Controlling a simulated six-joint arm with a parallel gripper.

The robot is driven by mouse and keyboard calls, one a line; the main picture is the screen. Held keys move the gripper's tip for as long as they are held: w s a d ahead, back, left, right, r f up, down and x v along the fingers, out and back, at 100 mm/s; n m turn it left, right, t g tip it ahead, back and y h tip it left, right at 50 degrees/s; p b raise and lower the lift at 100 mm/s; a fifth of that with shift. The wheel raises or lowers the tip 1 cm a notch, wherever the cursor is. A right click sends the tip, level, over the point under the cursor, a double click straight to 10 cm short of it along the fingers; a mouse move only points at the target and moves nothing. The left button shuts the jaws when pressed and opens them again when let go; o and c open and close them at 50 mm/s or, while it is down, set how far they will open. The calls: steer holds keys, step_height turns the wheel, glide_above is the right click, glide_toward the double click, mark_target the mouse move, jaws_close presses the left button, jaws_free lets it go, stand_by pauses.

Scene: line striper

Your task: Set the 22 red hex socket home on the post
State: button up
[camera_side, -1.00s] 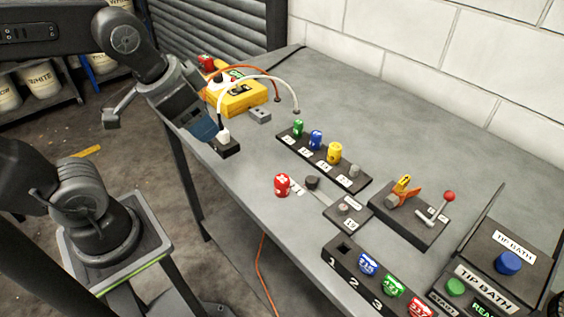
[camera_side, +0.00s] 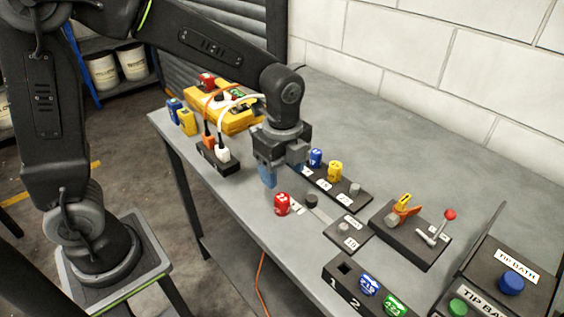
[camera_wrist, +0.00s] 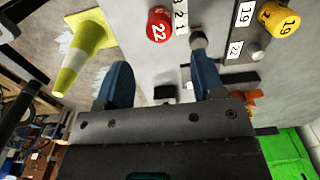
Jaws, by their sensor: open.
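The red hex socket marked 22 (camera_side: 282,204) stands on the bench in front of the socket rack. It also shows at the top of the wrist view (camera_wrist: 158,25). The post (camera_side: 355,188) is a short bare grey peg at the right end of the dark rack, by a 22 label. In the wrist view the post (camera_wrist: 256,55) is right of the socket. My gripper (camera_side: 280,172) is open and empty, pointing down above the bench, behind and slightly left of the red socket. In the wrist view the fingers (camera_wrist: 160,75) are apart with nothing between them.
Blue (camera_side: 316,158) and yellow (camera_side: 335,171) sockets stand on the rack left of the post. A dark knob (camera_side: 311,201) is just right of the red socket. A clamp block (camera_side: 408,233) stands farther right. A plug strip (camera_side: 217,158) with cables lies left of my gripper.

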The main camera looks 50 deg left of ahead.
mark_target(282, 198)
steer(key=shift+f, duration=4.25)
steer(key=c, duration=0.9)
steer(key=shift+r, duration=0.65)
steer(key=shift+r, duration=1.9)
